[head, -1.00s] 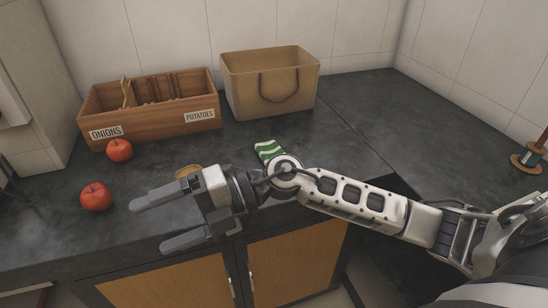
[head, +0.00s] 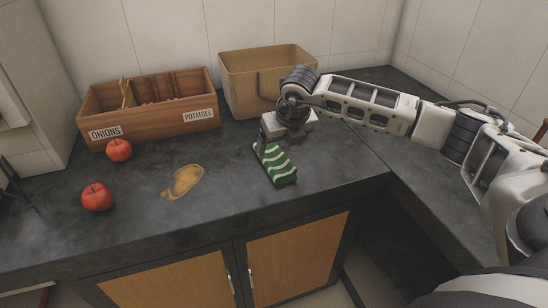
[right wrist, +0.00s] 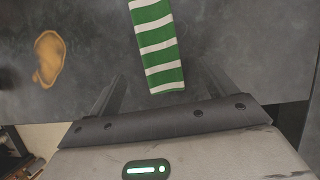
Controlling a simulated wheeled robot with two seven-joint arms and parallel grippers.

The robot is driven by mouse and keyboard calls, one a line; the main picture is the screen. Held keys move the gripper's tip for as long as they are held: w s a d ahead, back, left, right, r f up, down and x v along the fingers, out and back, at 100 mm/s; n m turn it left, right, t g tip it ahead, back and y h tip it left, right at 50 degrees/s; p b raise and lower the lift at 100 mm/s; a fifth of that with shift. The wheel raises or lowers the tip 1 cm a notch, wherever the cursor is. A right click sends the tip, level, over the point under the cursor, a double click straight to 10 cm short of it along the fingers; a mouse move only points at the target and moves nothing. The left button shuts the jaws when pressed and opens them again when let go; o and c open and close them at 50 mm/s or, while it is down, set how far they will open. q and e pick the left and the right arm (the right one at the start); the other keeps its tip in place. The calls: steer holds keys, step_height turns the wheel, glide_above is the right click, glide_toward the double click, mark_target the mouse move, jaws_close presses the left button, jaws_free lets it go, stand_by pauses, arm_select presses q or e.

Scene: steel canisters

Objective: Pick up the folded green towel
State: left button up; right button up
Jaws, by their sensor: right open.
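The folded green towel (head: 279,169), with white wavy stripes, lies on the dark countertop in front of the tan bin. It also shows in the right wrist view (right wrist: 158,45), running from the top edge down between my fingers. My right gripper (head: 283,138) points down over the towel's far end and hides part of it. In the right wrist view the gripper (right wrist: 162,82) is open, with one finger on each side of the towel and a gap to both. My left gripper is not in view.
A tan bin (head: 238,85) stands behind my right gripper. A wooden crate (head: 150,118) labelled onions and potatoes stands at the back left. Two red apples or tomatoes (head: 97,197) sit at the left. A brown spill (head: 184,181) lies left of the towel.

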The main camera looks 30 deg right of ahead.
mark_target(276, 158)
steer(key=x, duration=0.7)
steer(key=shift+f+p, duration=0.1)
steer(key=shift+p, duration=0.3)
steer(key=c, duration=1)
